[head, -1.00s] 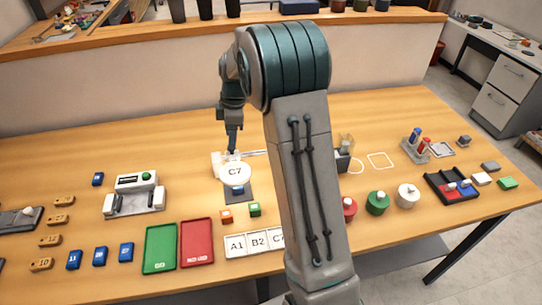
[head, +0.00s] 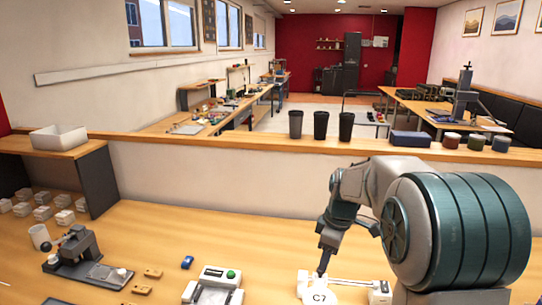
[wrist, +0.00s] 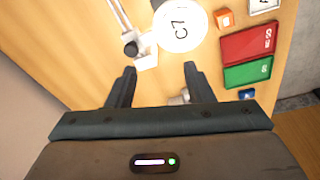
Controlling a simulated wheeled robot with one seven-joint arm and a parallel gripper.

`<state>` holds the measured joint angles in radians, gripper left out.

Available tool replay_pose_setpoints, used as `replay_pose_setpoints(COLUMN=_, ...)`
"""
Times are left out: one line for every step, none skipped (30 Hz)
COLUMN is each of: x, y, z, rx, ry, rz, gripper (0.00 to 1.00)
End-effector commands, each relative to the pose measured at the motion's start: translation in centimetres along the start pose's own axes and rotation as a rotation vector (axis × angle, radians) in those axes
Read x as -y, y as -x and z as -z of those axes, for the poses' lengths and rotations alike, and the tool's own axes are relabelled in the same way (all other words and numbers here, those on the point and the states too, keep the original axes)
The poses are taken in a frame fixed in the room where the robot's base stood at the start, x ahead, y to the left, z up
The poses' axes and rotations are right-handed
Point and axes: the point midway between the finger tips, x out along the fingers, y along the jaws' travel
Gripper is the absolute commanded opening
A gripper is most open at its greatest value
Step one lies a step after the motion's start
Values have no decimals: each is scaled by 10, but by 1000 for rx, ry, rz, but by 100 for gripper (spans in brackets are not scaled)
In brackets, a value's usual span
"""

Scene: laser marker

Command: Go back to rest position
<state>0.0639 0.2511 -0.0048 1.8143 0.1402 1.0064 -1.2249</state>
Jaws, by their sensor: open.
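My gripper (wrist: 160,82) is open, with nothing between its two fingers in the wrist view. In the head view my gripper (head: 321,262) points down just behind a white round disc (head: 304,293) marked C7, at the bottom edge. In the wrist view the disc (wrist: 168,40) lies beyond the fingers, apart from them. The pale device (head: 375,290) with a rail stands beside the disc, partly hidden by my arm.
A white and grey device with a green button (head: 229,275) stands left of the disc. Red (wrist: 247,43) and green (wrist: 247,72) trays lie near my gripper. A low wall (head: 230,180) runs behind the table, with dark cups (head: 321,125) on its ledge.

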Motion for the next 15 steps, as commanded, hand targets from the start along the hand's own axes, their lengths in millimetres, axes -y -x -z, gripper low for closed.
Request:
replay_pose_setpoints(x=16, y=12, z=-4, rx=-1, ry=-58, rz=-18, gripper=47)
replay_pose_setpoints(x=24, y=18, z=-7, rx=-1, ry=-97, rz=-28, gripper=47)
replay_pose_setpoints(x=35, y=24, z=-11, rx=-2, ry=-151, rz=-39, gripper=47)
replay_pose_setpoints(x=44, y=29, z=-14, rx=-3, ry=-192, rz=-48, gripper=47)
replay_pose_setpoints(x=52, y=33, z=-18, rx=-5, ry=-232, rz=-57, gripper=47)
replay_pose_setpoints(x=64, y=38, z=-22, rx=-8, ry=-286, rz=-69, gripper=47)
replay_pose_setpoints(x=72, y=42, z=-26, rx=-10, ry=-327, rz=-79, gripper=47)
replay_pose_setpoints(x=81, y=45, z=-30, rx=-14, ry=-366, rz=-88, gripper=47)
replay_pose_setpoints(x=93, y=49, z=-34, rx=-18, ry=-420, rz=-99, gripper=47)
replay_pose_setpoints(x=101, y=51, z=-38, rx=-22, ry=-462, rz=-107, gripper=47)
replay_pose_setpoints(x=110, y=53, z=-42, rx=-26, ry=-501, rz=-115, gripper=47)
replay_pose_setpoints(x=122, y=55, z=-48, rx=-33, ry=-554, rz=-126, gripper=47)
replay_pose_setpoints(x=130, y=56, z=-52, rx=-38, ry=-595, rz=-135, gripper=47)
replay_pose_setpoints(x=139, y=57, z=-56, rx=-44, ry=-634, rz=-143, gripper=47)
replay_pose_setpoints(x=150, y=58, z=-62, rx=-54, ry=-688, rz=-154, gripper=47)
